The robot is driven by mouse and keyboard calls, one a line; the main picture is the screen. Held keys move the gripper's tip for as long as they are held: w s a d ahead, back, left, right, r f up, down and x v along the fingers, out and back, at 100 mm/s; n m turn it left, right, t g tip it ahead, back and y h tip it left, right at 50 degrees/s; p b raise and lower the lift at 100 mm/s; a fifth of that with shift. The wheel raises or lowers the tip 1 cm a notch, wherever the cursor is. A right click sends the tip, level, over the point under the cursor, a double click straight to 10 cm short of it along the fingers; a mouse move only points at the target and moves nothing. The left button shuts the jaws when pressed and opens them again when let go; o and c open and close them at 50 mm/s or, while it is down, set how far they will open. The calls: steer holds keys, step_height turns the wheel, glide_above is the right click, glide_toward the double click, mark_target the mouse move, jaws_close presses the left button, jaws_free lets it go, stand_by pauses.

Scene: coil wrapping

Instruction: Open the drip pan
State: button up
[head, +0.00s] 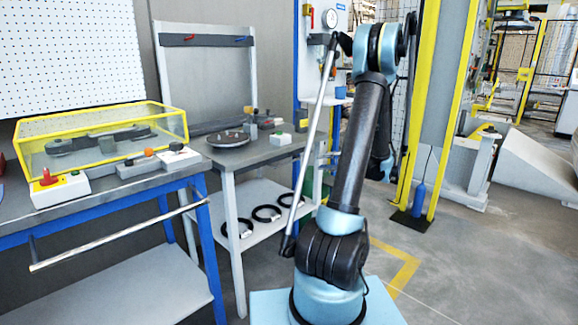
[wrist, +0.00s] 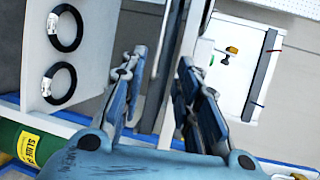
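I cannot surely tell which thing is the drip pan. A pale metal bar (head: 120,237) runs along the front of the blue-framed bench at the left, above a grey lower surface (head: 150,292). My gripper (wrist: 161,57) shows in the wrist view with its two blue-grey fingers apart, so it is open. A pale upright shows behind the gap, and nothing is visibly gripped. In the head view my arm rises at the centre and bends at the top; its end is mostly hidden behind my own links.
A yellow-edged clear cover (head: 100,132) stands on the left bench. The middle bench holds a dark disc (head: 228,138); its lower shelf (head: 262,228) bears black rings, also in the wrist view (wrist: 65,28). A green cylinder (wrist: 28,150) shows there. Floor at the right is open.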

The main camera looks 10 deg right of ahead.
mark_target(290, 162)
steer(key=x, duration=1.7)
jaws_close()
